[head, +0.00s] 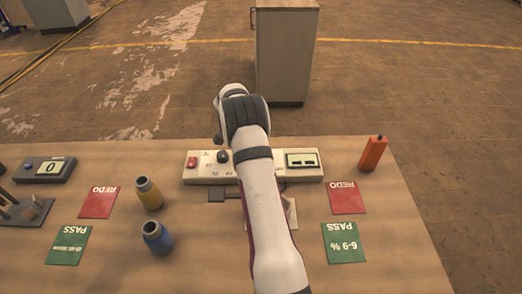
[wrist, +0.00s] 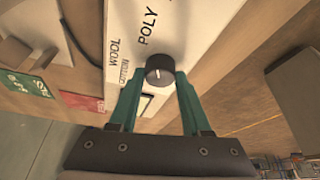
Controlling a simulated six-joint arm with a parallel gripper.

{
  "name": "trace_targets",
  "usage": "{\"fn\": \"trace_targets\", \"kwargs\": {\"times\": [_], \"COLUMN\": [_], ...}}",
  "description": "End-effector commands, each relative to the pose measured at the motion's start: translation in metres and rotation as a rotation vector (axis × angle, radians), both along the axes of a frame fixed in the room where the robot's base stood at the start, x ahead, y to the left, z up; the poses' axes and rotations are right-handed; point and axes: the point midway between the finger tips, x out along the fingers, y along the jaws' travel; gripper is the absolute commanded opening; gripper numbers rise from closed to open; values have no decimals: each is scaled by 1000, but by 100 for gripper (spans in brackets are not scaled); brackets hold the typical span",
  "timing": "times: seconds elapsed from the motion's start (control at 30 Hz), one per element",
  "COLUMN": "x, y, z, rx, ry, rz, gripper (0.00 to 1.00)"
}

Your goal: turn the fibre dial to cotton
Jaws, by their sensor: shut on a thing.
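The fibre dial (wrist: 160,68) is a dark round knob on a pale panel in the wrist view. In the head view, the long pale meter box (head: 198,179) lies under my arm, which hides the gripper and part of the box.
Red REDO cards (head: 99,202) (head: 347,197) and green PASS cards (head: 68,245) (head: 343,243) lie on both sides. A yellow bottle (head: 149,193), a blue bottle (head: 157,238) and an orange block (head: 373,153) stand on the table. A cabinet (head: 284,55) stands beyond.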

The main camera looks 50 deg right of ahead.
Motion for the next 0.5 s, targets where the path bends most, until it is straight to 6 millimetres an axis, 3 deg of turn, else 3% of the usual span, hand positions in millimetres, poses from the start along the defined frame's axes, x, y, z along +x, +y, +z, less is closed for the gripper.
{"fn": "trace_targets", "kwargs": {"times": [0.27, 0.5], "x": [-1, -1], "y": [0, 1], "z": [0, 1], "rx": [1, 2], "ry": [1, 1], "rz": [27, 161], "gripper": [0, 0]}}
